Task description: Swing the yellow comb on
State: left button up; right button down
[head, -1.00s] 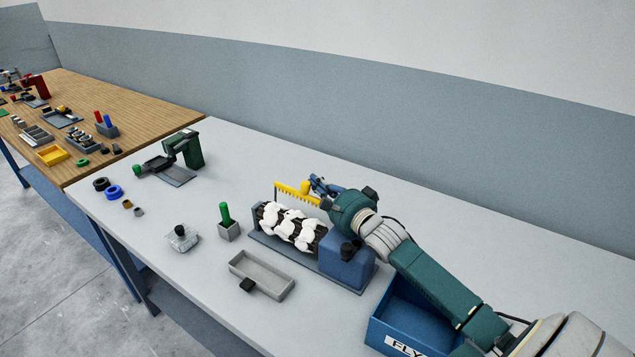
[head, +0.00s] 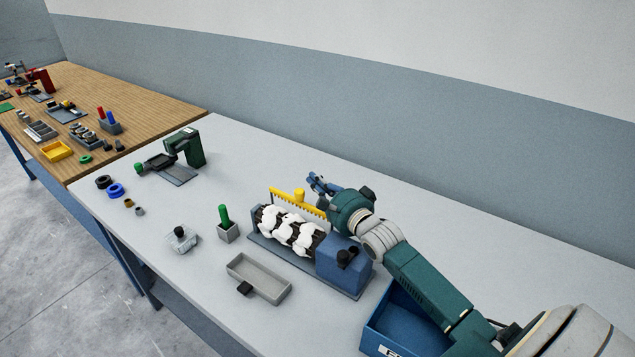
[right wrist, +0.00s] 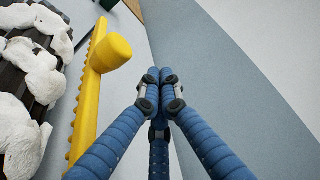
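The yellow comb (head: 283,196) stands along the far side of a roller (head: 290,229) wrapped in dark covering with white fluffy tufts. Its teeth point down close to the tufts; whether they touch is unclear. A round yellow knob (head: 300,195) sticks up from its bar. In the right wrist view the comb (right wrist: 85,100) and knob (right wrist: 112,50) lie left of my fingers. My right gripper (head: 316,183) is behind the comb, on the wall side, apart from the knob. Its blue fingertips (right wrist: 160,78) meet with nothing between them. My left gripper is out of view.
The roller's blue housing (head: 343,265) has a black knob. A blue bin (head: 388,336) sits under my right arm. A grey tray (head: 259,279), a green-handled tool in a block (head: 226,224) and a dark green device (head: 188,150) stand nearby. The table behind the comb is clear.

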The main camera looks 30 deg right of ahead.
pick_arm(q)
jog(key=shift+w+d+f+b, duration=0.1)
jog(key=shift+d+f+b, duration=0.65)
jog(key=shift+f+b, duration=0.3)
pick_arm(e)
jog(key=s, duration=0.9)
jog(key=shift+s+d, duration=0.15)
jog(key=shift+s, duration=0.25)
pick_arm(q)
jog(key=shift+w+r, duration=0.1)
pick_arm(e)
jog(key=shift+s+f, duration=0.1)
